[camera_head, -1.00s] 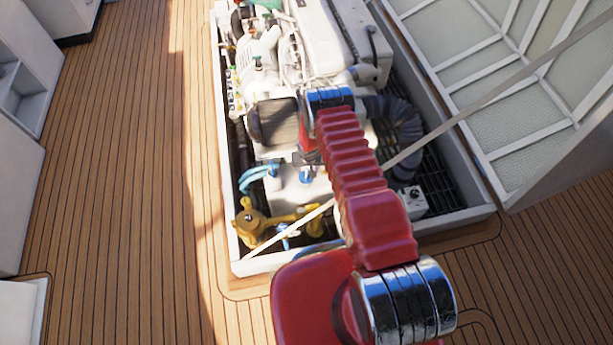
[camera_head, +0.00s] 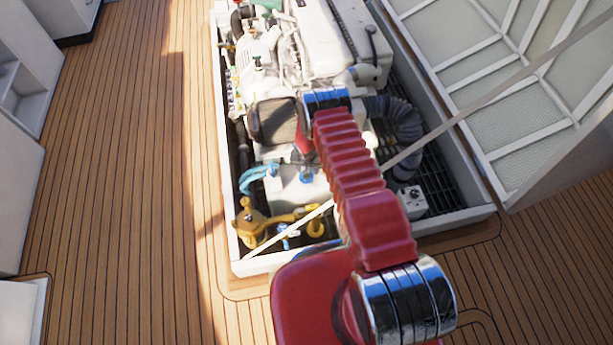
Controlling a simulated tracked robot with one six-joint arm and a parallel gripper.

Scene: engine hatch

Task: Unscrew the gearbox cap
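A small blue cap (camera_head: 306,177) sits on top of a white housing (camera_head: 288,197) at the near end of the engine. It is the only cap-like part I can make out there; I cannot tell for certain that it is the gearbox cap. My red arm reaches forward over the hatch from the bottom right. My gripper (camera_head: 304,158) shows only as a small dark shape below the wrist, just above the blue cap in the picture. Its fingers are too small and partly hidden, so I cannot tell whether they are open or touch the cap.
The white engine (camera_head: 325,45) fills the far part of the hatch. A brass fitting (camera_head: 252,222) and a blue hose (camera_head: 258,174) lie left of the cap. A dark corrugated hose (camera_head: 404,130) is to the right. A pale rope (camera_head: 465,112) crosses diagonally. The hatch has a white rim (camera_head: 225,130).

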